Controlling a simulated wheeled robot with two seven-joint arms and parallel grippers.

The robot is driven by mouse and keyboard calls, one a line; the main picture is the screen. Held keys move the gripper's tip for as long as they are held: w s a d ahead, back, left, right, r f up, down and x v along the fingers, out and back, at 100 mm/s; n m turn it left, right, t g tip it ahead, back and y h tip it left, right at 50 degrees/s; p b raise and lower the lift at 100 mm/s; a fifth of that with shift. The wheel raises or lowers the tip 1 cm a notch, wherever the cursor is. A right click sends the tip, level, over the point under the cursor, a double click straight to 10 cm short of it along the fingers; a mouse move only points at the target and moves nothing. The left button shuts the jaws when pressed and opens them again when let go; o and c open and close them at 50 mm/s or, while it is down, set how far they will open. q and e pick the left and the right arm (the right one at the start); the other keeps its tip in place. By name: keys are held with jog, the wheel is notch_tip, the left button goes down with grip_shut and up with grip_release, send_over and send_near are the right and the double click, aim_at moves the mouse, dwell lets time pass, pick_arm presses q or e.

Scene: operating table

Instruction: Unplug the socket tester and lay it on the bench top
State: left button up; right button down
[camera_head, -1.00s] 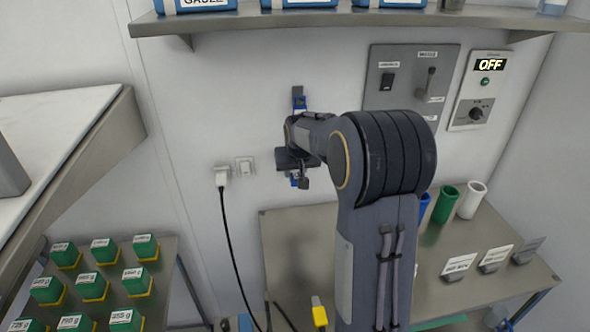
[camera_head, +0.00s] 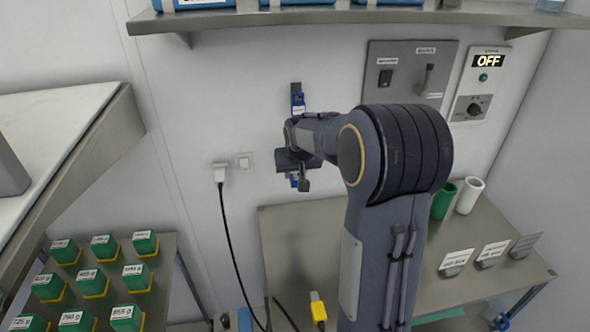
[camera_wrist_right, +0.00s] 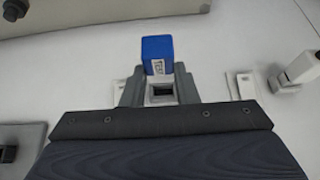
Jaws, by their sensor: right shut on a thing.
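My right gripper (camera_head: 296,160) is at the back wall, at the end of the arm reaching in from the lower right. In the right wrist view, my right gripper (camera_wrist_right: 160,92) is shut on the socket tester (camera_wrist_right: 157,52), a blue block with a white label, between its two grey fingers. In the head view the gripper hides most of it. Whether its pins are in a socket cannot be seen. The bench top (camera_head: 295,235) is below the gripper, partly hidden by my arm. My left gripper is not in view.
A white plug (camera_head: 220,173) with a hanging black cord is left of the gripper, beside a wall plate (camera_head: 244,162). A switch panel (camera_head: 407,72) is right. A shelf (camera_head: 350,17) overhangs.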

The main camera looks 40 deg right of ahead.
jog(key=shift+r, duration=0.1)
jog(key=r+p, duration=0.2)
jog(key=s+r+p, duration=0.1)
jog(key=r+p, duration=0.2)
jog(key=a+r+p, duration=0.1)
jog(key=r+p, duration=0.1)
jog(key=shift+s+r+p, duration=0.2)
jog(key=shift+s+p, duration=0.15)
jog(key=shift+s, duration=0.05)
dwell(0.6)
